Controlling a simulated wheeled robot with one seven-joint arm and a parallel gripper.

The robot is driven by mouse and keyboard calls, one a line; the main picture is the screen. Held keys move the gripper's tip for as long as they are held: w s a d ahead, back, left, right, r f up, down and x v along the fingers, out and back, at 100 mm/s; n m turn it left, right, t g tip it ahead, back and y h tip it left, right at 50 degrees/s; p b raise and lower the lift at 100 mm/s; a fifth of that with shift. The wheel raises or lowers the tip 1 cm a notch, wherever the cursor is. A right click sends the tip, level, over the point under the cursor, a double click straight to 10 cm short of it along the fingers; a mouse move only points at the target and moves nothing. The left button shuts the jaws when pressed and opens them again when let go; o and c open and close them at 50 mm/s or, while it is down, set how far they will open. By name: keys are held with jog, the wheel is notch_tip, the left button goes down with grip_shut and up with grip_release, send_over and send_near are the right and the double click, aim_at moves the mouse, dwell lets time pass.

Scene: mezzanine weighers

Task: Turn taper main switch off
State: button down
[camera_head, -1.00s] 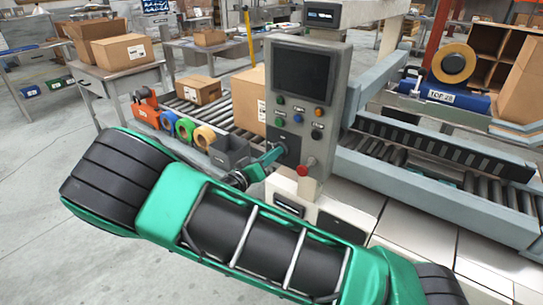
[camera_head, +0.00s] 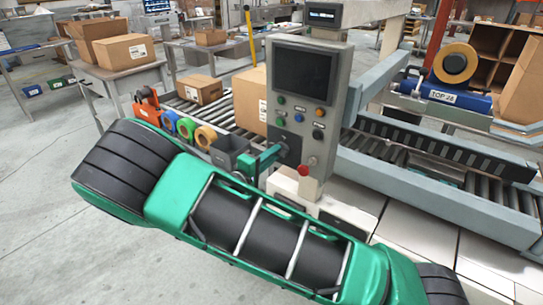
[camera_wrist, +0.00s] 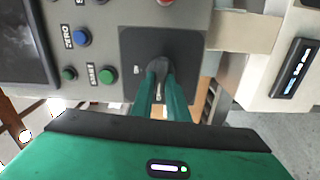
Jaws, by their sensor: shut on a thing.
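In the head view my gripper (camera_head: 277,152) meets the panel's lower left part, and my arm hides much of what lies below.
A red emergency button (camera_head: 303,170) and several coloured push buttons sit on the panel close to my gripper. A roller conveyor (camera_head: 220,115) with boxes runs behind. Tape rolls (camera_head: 186,128) and a grey bin (camera_head: 229,150) stand at its near edge, close to my arm.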

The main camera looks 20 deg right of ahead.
jog(key=shift+w+a+f+n, duration=0.1)
jog(key=shift+a+f+n, duration=0.1)
jog(key=shift+n, duration=0.4)
jog(key=c, duration=1.7)
grip_release()
jog(key=shift+d, duration=0.1)
jog(key=v, duration=1.1)
jog(key=shift+d, duration=0.1)
